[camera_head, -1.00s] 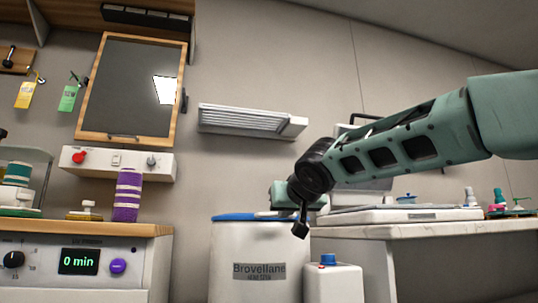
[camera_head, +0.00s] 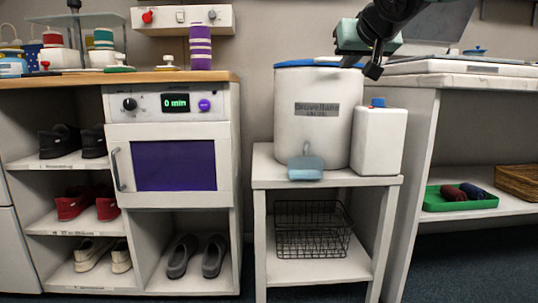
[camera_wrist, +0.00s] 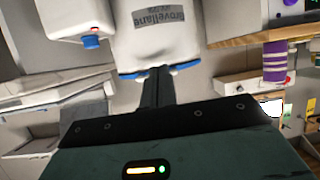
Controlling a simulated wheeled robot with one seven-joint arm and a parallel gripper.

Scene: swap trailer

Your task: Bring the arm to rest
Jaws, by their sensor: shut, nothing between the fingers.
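My arm enters at the top right of the head view. My gripper (camera_head: 372,70) hangs at the upper right of a large white container with a blue rim, labelled Brovellane (camera_head: 315,120). In the wrist view my gripper (camera_wrist: 157,88) shows as dark fingers close together, shut and empty. They overlap the blue rim of the container (camera_wrist: 160,40) in that picture, which appears upside down; I cannot tell if they touch it.
The container and a white jug with a blue cap (camera_head: 379,140) stand on a small white stand (camera_head: 265,175). A shoe shelf with a purple-windowed oven (camera_head: 175,165) is at left. A counter (camera_head: 450,82) is at right, with a green tray (camera_head: 450,203) on the shelf below.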

